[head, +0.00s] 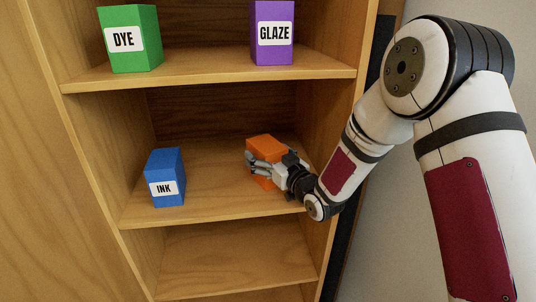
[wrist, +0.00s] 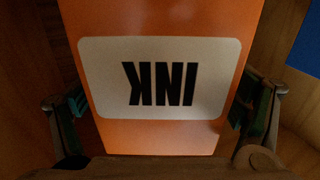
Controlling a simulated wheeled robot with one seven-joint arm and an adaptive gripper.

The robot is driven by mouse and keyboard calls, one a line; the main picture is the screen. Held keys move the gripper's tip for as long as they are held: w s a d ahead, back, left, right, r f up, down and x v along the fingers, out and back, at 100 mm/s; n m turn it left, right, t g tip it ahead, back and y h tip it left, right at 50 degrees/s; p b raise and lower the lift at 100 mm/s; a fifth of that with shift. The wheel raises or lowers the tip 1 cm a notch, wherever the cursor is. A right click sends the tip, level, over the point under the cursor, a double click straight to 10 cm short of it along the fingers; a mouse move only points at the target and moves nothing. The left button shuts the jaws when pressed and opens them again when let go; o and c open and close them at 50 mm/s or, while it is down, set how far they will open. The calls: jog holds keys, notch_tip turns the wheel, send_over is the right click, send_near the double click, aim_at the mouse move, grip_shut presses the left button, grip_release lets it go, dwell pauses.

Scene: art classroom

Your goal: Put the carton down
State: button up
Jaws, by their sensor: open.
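The orange carton (head: 265,148) is on the middle shelf board (head: 215,200), toward its right side, and looks upright. In the wrist view the carton (wrist: 160,25) fills the middle, and its white label reads INK upside down. My gripper (head: 259,167) reaches in from the right at the carton. Its fingers are open, one on each side of the carton, close to its sides; whether a pad touches is hard to tell. The carton's lower part is partly hidden behind the fingers in the head view.
A blue INK carton (head: 165,178) stands left on the same shelf. A green DYE carton (head: 130,40) and a purple GLAZE carton (head: 272,32) stand on the shelf above. The bay below (head: 238,255) looks empty. Bare board lies between the blue and orange cartons.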

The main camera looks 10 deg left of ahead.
jog(key=shift+r, duration=0.15)
jog(key=p+v, duration=0.1)
jog(key=v, duration=1.1)
